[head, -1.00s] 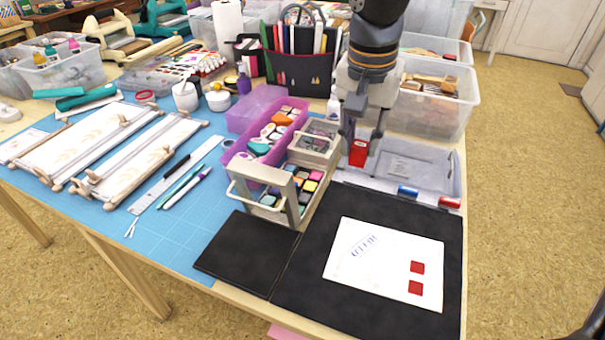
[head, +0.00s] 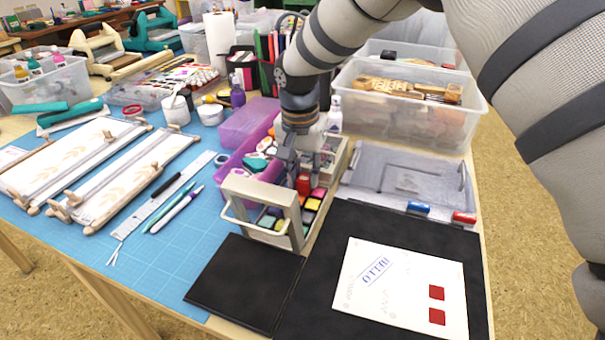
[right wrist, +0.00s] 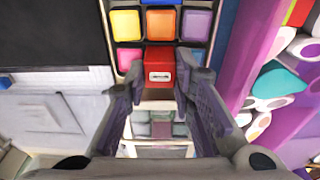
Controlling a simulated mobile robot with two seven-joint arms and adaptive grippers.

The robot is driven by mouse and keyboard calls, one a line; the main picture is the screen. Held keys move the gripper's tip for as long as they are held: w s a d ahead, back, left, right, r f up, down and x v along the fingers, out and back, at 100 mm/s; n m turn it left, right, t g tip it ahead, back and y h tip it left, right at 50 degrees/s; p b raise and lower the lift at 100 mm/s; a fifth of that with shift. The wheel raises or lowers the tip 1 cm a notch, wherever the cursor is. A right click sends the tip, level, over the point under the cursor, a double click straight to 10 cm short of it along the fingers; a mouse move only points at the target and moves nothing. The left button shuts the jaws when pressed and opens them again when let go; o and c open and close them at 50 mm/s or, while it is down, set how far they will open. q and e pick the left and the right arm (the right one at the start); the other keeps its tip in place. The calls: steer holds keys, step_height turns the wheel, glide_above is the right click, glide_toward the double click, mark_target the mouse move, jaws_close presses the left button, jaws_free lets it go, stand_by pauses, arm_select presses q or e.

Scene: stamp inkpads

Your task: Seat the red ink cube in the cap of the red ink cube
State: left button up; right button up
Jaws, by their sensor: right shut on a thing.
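My right gripper (head: 297,166) is shut on the red ink cube (head: 303,184) and holds it upright at the wooden crate of ink pads (head: 292,215). In the right wrist view the red cube (right wrist: 159,68) sits between the two fingertips of the right gripper (right wrist: 159,80). My left gripper is not in view.
The crate's raised wooden handle (head: 262,199) stands close in front of the gripper. A purple tray (head: 235,165) is to its left. A grey bin (head: 385,190) with a blue and a red piece at its front edge is right. A black mat (head: 310,310) bears a stamped card (head: 395,290).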

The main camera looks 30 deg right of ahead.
steer(key=shift+f, duration=0.2)
steer(key=o, duration=1)
steer(key=shift+c, duration=0.2)
steer(key=shift+f, duration=0.2)
step_height(320, 180, up, 12)
steer(key=s+a, duration=0.1)
steer(key=shift+s+r, duration=0.15)
